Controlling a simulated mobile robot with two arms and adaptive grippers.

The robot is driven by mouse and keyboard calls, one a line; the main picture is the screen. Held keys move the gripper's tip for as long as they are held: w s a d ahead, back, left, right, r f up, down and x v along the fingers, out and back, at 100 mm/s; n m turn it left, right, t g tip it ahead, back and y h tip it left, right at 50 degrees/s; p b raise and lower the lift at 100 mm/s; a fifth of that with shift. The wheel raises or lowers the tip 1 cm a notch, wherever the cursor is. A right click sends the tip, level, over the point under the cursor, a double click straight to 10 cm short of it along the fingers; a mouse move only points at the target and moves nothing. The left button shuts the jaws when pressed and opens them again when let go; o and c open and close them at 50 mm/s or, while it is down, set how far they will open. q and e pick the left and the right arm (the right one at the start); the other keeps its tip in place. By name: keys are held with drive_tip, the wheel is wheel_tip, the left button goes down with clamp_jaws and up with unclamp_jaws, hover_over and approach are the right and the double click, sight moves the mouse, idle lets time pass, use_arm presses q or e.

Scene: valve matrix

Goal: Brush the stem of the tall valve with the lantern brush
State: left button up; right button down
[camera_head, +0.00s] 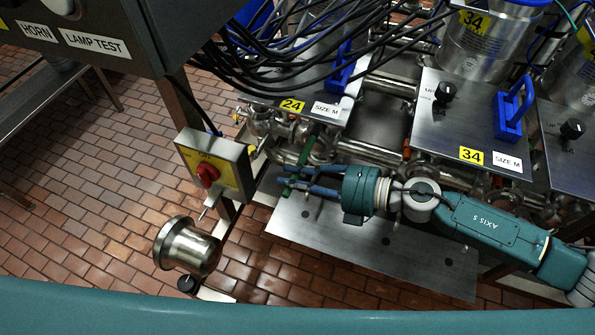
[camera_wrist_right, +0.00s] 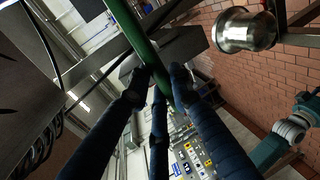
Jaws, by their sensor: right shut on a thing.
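My right gripper (camera_head: 296,180) comes in from the right, in front of the pipework below the tag 24 plate. It is shut on a green rod, likely the lantern brush's handle (camera_head: 286,191). In the right wrist view the dark fingers (camera_wrist_right: 160,85) close around the green rod (camera_wrist_right: 139,36), which runs up out of the picture. No bristles can be made out. Steel valve bodies and pipes (camera_head: 262,122) sit behind the gripper. I cannot tell which is the tall valve, and no stem shows clearly. My left gripper is not in view.
A yellow switch box with a red knob (camera_head: 207,174) stands left of the gripper, above a steel cup (camera_head: 187,246). Plates tagged 24 (camera_head: 290,104) and 34 (camera_head: 471,155) carry blue handles. Black cables (camera_head: 290,60) hang above. A grey plate (camera_head: 380,245) lies below my right arm.

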sight(319, 127)
drive_tip(key=shift+w+d+f, duration=0.35)
drive_tip(key=shift+w+d, duration=0.05)
drive_tip(key=shift+w, duration=0.1)
drive_tip(key=shift+w+d+b, duration=0.35)
drive_tip(key=shift+w+b, duration=0.55)
drive_tip(key=shift+w, duration=0.15)
drive_tip(key=shift+w+d+b, duration=0.35)
drive_tip(key=shift+w+b, duration=0.55)
drive_tip(key=shift+w, duration=0.2)
drive_tip(key=shift+w+d+b, duration=0.35)
drive_tip(key=shift+w+b, duration=0.55)
drive_tip(key=shift+w, duration=0.15)
drive_tip(key=shift+w+d, duration=0.2)
drive_tip(key=shift+w, duration=0.5)
drive_tip(key=shift+w+d+b, duration=0.3)
drive_tip(key=shift+w+b, duration=0.25)
drive_tip(key=shift+w, duration=0.4)
drive_tip(key=shift+w+d+b, duration=0.3)
drive_tip(key=shift+w+b, duration=0.25)
drive_tip(key=shift+w, duration=0.35)
drive_tip(key=shift+w+d+b, duration=0.3)
drive_tip(key=shift+w+b, duration=0.25)
drive_tip(key=shift+w, duration=0.4)
drive_tip(key=shift+w+d+r+b, duration=0.15)
drive_tip(key=shift+w+d+b, duration=0.15)
drive_tip(key=shift+w, duration=0.35)
drive_tip(key=shift+w+a, duration=0.15)
drive_tip(key=shift+a, duration=0.35)
drive_tip(key=shift+r, duration=0.1)
